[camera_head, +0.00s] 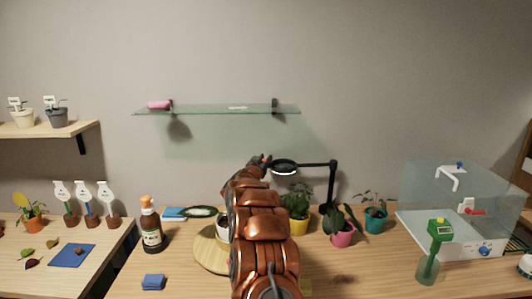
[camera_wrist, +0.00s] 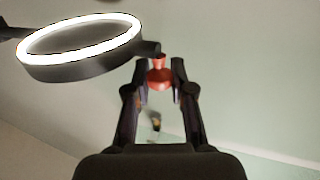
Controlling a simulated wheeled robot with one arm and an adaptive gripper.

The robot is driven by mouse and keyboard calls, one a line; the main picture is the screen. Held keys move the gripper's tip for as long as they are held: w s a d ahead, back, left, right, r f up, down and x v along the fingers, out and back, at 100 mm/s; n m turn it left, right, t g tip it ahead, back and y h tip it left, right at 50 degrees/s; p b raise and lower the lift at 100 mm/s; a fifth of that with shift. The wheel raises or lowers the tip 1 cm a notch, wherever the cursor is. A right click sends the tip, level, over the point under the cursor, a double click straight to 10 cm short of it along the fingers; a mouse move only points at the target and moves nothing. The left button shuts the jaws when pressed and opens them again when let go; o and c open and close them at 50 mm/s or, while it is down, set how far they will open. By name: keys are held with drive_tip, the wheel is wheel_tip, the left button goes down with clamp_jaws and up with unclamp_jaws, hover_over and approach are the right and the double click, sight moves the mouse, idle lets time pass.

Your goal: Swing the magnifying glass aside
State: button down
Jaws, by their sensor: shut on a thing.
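The magnifying glass (camera_head: 285,170) is a dark ring with a lit white rim, held level on a black arm (camera_head: 312,164) from a black post (camera_head: 332,188). In the wrist view its glowing ring (camera_wrist: 80,48) fills the upper left. A short dark stub on the ring's right side leads to a red knob (camera_wrist: 160,75). My gripper (camera_wrist: 159,68) has its fingers closed around this knob. In the head view my gripper (camera_head: 261,161) is just left of the ring, partly hidden by my copper-coloured arm.
Potted plants in yellow (camera_head: 295,221), pink (camera_head: 342,237) and teal (camera_head: 376,220) pots stand below the ring and post. A glass shelf (camera_head: 225,110) is on the wall above. A brown bottle (camera_head: 151,226) stands left, a clear tank (camera_head: 450,195) right.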

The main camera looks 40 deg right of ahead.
drive_tip(key=shift+w+d+p, duration=0.2)
drive_tip(key=shift+w+p, duration=0.25)
drive_tip(key=shift+p, duration=0.25)
drive_tip(key=shift+r, duration=0.1)
drive_tip(key=shift+d+r+m+g, duration=0.1)
drive_tip(key=shift+m+g, duration=0.2)
drive_tip(key=shift+g, duration=0.1)
drive_tip(key=c, duration=1)
unclamp_jaws()
drive_tip(key=shift+w+d+f, duration=0.1)
drive_tip(key=shift+f, duration=0.1)
drive_tip(key=shift+c, duration=0.2)
drive_tip(key=v, duration=1.2)
drive_tip(key=shift+f, duration=0.25)
